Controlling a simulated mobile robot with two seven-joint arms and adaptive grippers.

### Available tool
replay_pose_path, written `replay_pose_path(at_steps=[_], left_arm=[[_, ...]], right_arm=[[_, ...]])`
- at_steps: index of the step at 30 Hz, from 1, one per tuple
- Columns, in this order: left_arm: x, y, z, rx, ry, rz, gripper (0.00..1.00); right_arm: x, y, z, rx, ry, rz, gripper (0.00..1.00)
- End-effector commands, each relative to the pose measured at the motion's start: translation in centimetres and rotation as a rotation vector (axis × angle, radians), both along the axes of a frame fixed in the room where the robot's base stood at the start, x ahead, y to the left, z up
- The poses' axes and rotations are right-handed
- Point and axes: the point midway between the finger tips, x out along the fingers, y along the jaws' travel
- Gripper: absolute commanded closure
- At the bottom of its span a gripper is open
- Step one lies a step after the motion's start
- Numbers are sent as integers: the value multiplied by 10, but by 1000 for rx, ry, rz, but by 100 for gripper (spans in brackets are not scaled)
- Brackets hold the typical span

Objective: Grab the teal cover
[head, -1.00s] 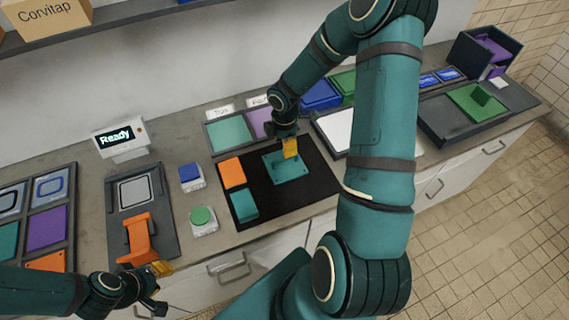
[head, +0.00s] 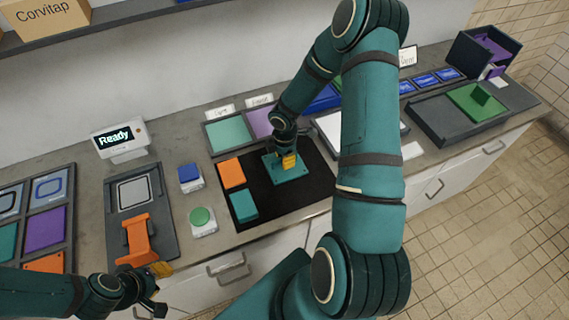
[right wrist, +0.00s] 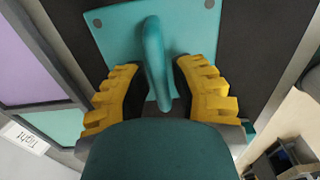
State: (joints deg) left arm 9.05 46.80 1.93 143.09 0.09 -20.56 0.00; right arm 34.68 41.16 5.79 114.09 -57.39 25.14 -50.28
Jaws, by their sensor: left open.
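The teal cover (head: 297,174) is a flat plate with a raised handle, lying on the black mat (head: 262,197). In the right wrist view the teal cover (right wrist: 110,27) has corner holes, and its curved handle stands between my yellow fingers. My right gripper (head: 289,161) is down over the cover. In the right wrist view the right gripper (right wrist: 160,80) is open, one finger on each side of the handle, with a visible gap on both sides. My left gripper (head: 158,282) is open and empty near the counter's front edge, by an orange handle (head: 138,240).
Behind are trays of coloured plates; a dark tray (head: 440,120) is at the right.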

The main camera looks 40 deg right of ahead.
Motion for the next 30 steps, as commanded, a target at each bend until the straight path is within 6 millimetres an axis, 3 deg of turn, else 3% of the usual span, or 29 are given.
replay_pose_path(at_steps=[14, 30], left_arm=[[0, 0, 1, 0, 0, 0, 66], [0, 0, 8, -1, 0, -2, 66]], right_arm=[[1, 0, 5, -1, -2, 0, 100], [1, 0, 91, -2, -3, -4, 100]])
